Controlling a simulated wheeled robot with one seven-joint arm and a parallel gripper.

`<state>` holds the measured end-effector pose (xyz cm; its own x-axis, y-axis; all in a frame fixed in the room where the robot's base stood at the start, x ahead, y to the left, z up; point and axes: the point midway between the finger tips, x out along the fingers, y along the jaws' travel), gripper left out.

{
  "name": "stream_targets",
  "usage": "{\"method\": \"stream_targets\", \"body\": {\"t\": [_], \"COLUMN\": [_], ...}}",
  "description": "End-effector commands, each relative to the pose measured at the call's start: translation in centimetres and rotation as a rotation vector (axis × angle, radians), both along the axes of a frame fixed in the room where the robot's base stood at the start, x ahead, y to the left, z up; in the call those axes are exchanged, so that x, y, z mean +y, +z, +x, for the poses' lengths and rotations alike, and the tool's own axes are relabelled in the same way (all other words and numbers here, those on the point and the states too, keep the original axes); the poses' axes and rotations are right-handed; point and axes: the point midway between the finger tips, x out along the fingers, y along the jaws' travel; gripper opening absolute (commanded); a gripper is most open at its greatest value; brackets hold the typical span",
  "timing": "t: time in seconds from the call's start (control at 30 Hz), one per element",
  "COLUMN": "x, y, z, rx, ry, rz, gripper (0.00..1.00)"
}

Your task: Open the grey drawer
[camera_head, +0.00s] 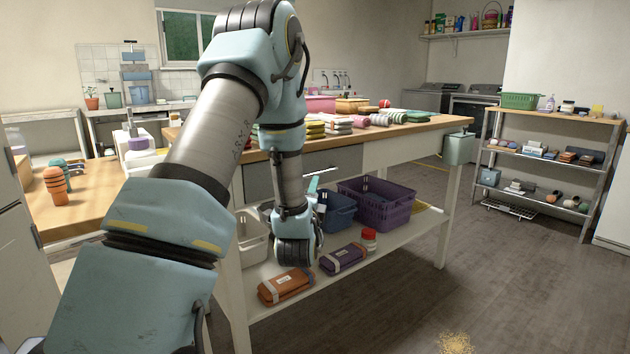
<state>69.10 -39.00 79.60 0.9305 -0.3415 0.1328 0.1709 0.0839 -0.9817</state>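The grey drawer (340,163) is set under the wooden top of the long table (425,128). Its front looks flush with the table frame, and its left part is hidden behind my arm. My gripper (314,188) shows only as a small pale blue part near the drawer's lower edge. Its fingers are too small and hidden to read, and I cannot tell whether it touches the handle.
The lower shelf holds a purple basket (378,203), a blue basket (338,209), a red-lidded jar (369,239), and orange (286,286) and purple (343,259) bundles close to my wrist. Folded cloths (338,124) lie on the tabletop. The floor (500,290) at right is mostly clear.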

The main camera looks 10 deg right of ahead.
Motion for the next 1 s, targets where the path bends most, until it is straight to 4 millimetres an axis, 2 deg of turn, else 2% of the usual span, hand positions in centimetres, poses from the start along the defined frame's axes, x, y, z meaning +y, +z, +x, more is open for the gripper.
{"method": "stream_targets", "body": {"t": [0.3,0.5,0.7,0.97,1.0], "x": [-1.8,-2.8,-3.3,-3.4,-3.4], "y": [0.9,1.2,1.4,1.4,1.4], "z": [5.3,8.0,9.3,9.4,9.4], "rx": [0.001,0.003,0.003,0.004,0.004], "ry": [0.002,0.001,0.001,0.000,0.000], "rz": [-0.005,-0.004,-0.003,-0.003,-0.003], "gripper": [0.45,0.45,0.45,0.45,0.42]}}
